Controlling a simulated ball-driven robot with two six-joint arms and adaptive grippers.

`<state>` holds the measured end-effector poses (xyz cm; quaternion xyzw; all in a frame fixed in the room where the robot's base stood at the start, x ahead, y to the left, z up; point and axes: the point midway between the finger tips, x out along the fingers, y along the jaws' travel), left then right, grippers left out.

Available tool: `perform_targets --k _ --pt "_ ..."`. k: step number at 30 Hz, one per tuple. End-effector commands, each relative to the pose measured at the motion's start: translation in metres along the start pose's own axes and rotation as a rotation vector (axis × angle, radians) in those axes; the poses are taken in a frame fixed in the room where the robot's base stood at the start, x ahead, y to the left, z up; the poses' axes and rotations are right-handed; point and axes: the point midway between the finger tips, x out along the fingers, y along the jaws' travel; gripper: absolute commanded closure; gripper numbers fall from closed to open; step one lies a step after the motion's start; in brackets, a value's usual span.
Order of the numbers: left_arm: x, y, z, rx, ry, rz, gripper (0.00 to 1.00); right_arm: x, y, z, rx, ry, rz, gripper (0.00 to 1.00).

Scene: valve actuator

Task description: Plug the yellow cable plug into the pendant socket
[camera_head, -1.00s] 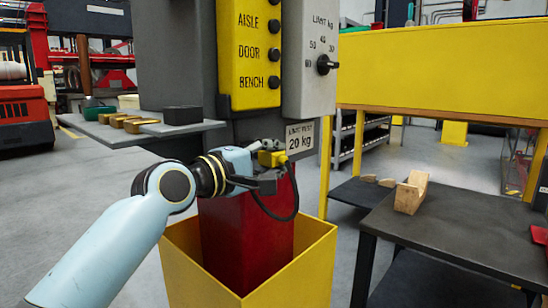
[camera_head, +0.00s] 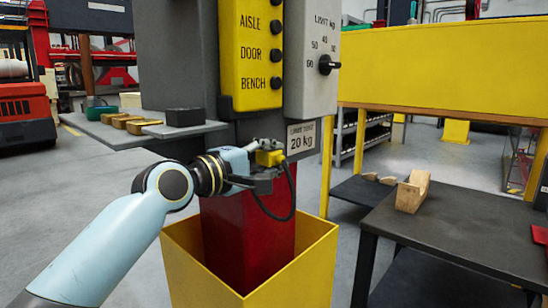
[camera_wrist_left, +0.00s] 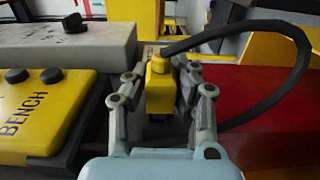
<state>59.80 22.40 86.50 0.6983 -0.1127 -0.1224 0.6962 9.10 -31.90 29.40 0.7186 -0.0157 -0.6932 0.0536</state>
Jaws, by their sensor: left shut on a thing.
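The yellow cable plug (camera_head: 269,158) is held by my left gripper (camera_head: 264,172) in front of the column, above the red block. In the left wrist view the yellow plug (camera_wrist_left: 160,82) sits between the two fingers of my left gripper (camera_wrist_left: 162,100), which are shut on it. A black cable (camera_wrist_left: 290,75) loops from the plug to the right; in the head view it hangs down in front of the red block. The yellow pendant (camera_head: 250,60) with AISLE, DOOR and BENCH buttons is above. Its socket is not clearly visible. My right gripper is not in view.
A grey box with a dial (camera_head: 310,60) and a 20 kg label plate (camera_head: 300,138) are close to the gripper. A shelf (camera_head: 140,130) with brass pieces is at left. A red block (camera_head: 250,235) stands in a yellow bin (camera_head: 310,270) below. A dark table (camera_head: 450,235) is at right.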

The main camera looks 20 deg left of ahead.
Motion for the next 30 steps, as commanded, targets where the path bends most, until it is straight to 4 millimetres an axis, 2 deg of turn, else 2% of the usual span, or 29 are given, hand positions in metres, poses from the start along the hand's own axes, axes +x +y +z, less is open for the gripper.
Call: perform_targets --k 22,23,28,30 --pt "0.0 0.0 -0.019 0.0 0.001 0.001 1.0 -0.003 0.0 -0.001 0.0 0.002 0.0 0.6" --pt "0.0 0.0 -0.018 0.0 0.0 0.001 0.73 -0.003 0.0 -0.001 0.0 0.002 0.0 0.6" --pt "0.0 0.0 -0.018 0.0 0.0 0.001 0.51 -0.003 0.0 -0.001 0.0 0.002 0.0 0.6" --pt "0.0 0.0 -0.018 0.0 0.0 0.0 0.5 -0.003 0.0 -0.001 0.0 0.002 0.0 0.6"
